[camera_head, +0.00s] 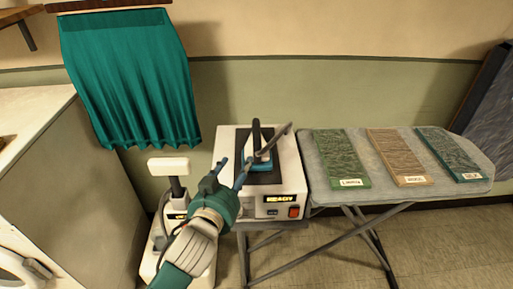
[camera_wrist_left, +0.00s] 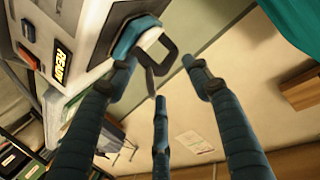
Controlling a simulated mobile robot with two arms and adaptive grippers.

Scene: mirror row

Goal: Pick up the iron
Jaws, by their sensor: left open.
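The iron (camera_head: 262,160), with a blue body and dark upright handle, rests on a black pad on top of a white station box (camera_head: 262,206). The box front has a lit label and an orange switch. My left gripper (camera_head: 229,172) is open and empty, just left of the iron, its fingers pointing towards it. In the left wrist view the iron (camera_wrist_left: 134,38) appears beyond the spread fingers (camera_wrist_left: 157,76), with its dark handle loop near the gap between them. No contact with the iron is visible. My right gripper is not in view.
An ironing board (camera_head: 390,146) with green, tan and teal cloth panels stands right of the station. A white upright appliance (camera_head: 168,167) stands to the left, partly behind my arm. A teal curtain (camera_head: 130,80) hangs behind, and a counter (camera_head: 40,130) fills the left.

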